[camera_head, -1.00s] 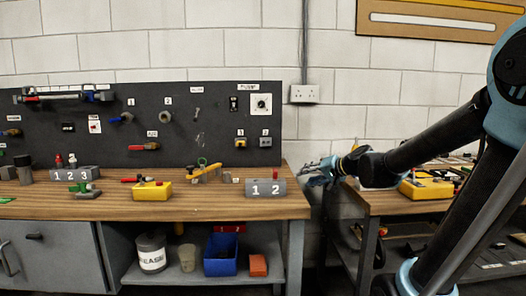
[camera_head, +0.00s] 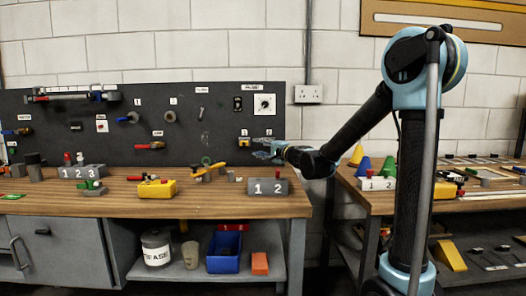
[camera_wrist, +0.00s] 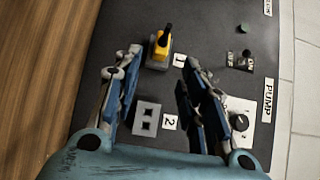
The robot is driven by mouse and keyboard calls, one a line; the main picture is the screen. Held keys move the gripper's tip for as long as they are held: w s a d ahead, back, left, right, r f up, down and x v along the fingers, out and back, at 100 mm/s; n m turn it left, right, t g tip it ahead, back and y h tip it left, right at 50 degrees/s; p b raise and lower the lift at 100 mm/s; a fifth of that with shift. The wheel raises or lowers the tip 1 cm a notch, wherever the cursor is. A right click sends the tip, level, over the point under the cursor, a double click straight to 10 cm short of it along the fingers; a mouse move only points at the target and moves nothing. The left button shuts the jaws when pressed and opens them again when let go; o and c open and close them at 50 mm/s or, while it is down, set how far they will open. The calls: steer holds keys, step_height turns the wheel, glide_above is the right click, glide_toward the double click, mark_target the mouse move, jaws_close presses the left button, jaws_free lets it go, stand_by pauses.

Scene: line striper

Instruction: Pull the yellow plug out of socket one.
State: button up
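The yellow plug (camera_head: 244,142) sits in socket one on the dark panel, left of socket two. In the wrist view the yellow plug (camera_wrist: 160,50) has a black top with a cord-like stub, and the label "1" is beside it. My gripper (camera_head: 262,149) is in front of the panel, just right of and slightly below the plug. In the wrist view my gripper (camera_wrist: 162,60) is open, its fingers apart on either side of the plug's line of view. It appears not to touch the plug.
A pump switch (camera_wrist: 245,60) and a white-plated knob (camera_wrist: 240,122) are on the panel near the sockets. A grey block marked 1 and 2 (camera_head: 268,190) stands on the bench below my gripper. The bench also holds a yellow box (camera_head: 156,189) and small tools.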

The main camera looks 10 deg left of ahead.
mark_target(247, 144)
steer(key=x, duration=0.9)
stand_by(0.3)
steer(key=shift+r, duration=0.1)
stand_by(0.6)
jaws_close()
